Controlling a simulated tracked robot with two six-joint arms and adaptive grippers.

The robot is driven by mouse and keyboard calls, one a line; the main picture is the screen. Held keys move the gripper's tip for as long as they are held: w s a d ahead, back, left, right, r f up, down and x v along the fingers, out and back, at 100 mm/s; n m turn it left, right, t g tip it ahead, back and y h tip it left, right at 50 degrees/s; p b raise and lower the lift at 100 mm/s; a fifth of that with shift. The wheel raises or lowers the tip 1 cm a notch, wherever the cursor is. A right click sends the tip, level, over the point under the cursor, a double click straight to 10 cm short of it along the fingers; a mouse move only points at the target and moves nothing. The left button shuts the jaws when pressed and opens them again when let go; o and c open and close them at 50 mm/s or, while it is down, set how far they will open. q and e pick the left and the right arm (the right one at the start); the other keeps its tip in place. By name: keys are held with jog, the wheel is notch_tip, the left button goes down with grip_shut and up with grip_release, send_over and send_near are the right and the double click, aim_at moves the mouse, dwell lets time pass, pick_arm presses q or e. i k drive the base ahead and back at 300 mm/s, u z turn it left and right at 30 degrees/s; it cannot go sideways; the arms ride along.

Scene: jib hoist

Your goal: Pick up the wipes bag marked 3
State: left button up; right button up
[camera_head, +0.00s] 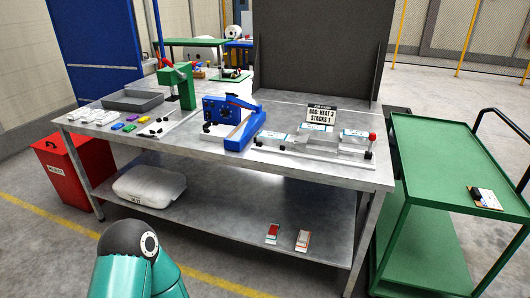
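I cannot read a 3 on any bag, so I cannot tell which one is the wipes bag marked 3. Several flat white packs with blue edges lie at the right of the steel bench (225,165): a left pack (272,136), a middle pack (316,129) and a right pack (355,134). A small sign (321,114) behind them seems to read "BAG: HEAT 3 STACKS 1". Small white packs (92,116) lie at the bench's left. Neither of my grippers shows; only a teal link of my arm is at the bottom left.
A blue machine (234,117) and a green press (180,82) stand on the bench, with a grey tray (132,100). The lower shelf holds a white container (150,186) and two small packs (272,233). A green cart (445,160) stands right, a red bin (62,172) left.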

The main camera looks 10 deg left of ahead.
aim_at(270, 138)
jog(key=u, duration=0.65)
jog(key=i, duration=1.35)
jog(key=u, duration=0.35)
